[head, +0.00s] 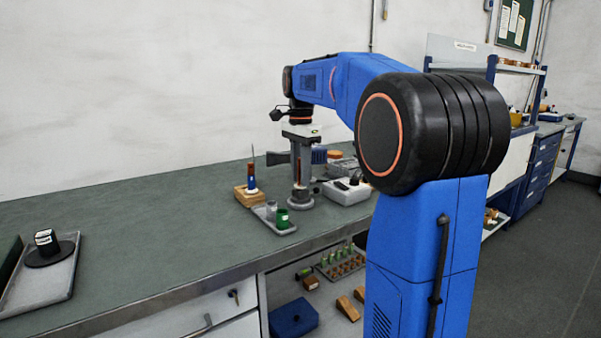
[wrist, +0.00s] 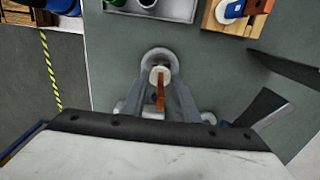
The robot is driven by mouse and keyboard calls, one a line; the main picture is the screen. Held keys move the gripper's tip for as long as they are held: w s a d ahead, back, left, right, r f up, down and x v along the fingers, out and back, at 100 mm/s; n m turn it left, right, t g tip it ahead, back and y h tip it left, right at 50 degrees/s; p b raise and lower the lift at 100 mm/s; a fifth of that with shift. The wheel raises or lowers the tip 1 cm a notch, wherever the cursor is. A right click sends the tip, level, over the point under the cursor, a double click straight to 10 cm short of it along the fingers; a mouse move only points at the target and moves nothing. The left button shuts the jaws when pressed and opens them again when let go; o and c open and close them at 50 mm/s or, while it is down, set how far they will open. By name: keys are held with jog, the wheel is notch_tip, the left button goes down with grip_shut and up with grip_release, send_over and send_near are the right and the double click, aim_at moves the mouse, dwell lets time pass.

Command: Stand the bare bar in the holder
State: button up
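The bare bar is a thin copper-brown strip standing upright; it shows in the wrist view (wrist: 160,95) and in the head view (head: 299,173). My gripper (head: 300,182) points straight down over the bench, with a grey finger on either side of the bar. In the wrist view my gripper (wrist: 160,85) has its fingers flanking the strip; whether they press on it is unclear. The holder has a round grey base (head: 300,204) directly below the fingers; its rim also shows in the wrist view (wrist: 158,52). A pale piece at the bar's lower end lies over it. Whether the bar is seated is hidden.
Left of the holder, a small tray (head: 263,215) carries a green cup (head: 282,219) and a grey cup. A wooden block (head: 249,196) with upright tools stands behind the tray. A light-coloured device (head: 346,191) sits close on the right.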

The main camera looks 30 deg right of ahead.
jog(key=shift+r, duration=0.1)
notch_tip(320, 180, up, 17)
dwell(0.6)
jog(key=shift+r, duration=0.1)
jog(key=o, duration=0.3)
dwell(0.3)
jog(key=shift+r, duration=1)
dwell(0.4)
dwell(0.4)
